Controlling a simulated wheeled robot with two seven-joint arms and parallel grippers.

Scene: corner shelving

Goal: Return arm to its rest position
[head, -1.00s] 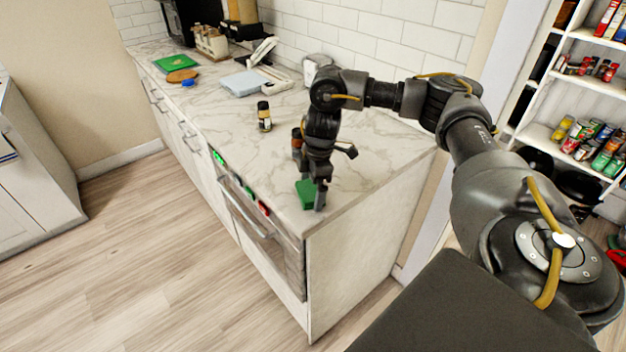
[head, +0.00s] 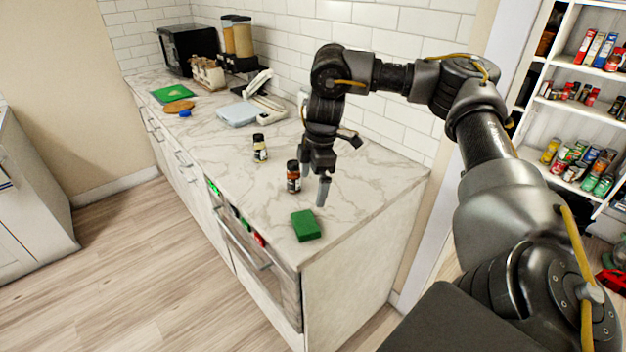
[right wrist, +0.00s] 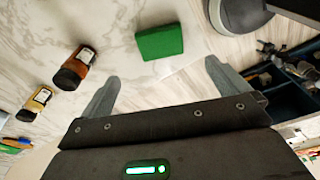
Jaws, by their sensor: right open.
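My right arm reaches in from the right of the head view over the marble counter (head: 365,180). Its right gripper (head: 314,185) is open and empty, raised above the counter. A green sponge-like block (head: 306,225) lies on the counter near the front end, below and apart from the gripper. In the right wrist view the two fingers of the gripper (right wrist: 160,92) stand wide apart, with the green block (right wrist: 160,41) beyond them on the counter. My left gripper is not in view.
A brown-red jar (head: 293,177) stands close to the gripper, and a yellowish jar (head: 260,148) stands farther back. A light blue item (head: 240,113) and a green board (head: 175,94) lie farther along. The tiled wall (head: 400,40) bounds the counter. Stocked shelves (head: 580,110) stand at right.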

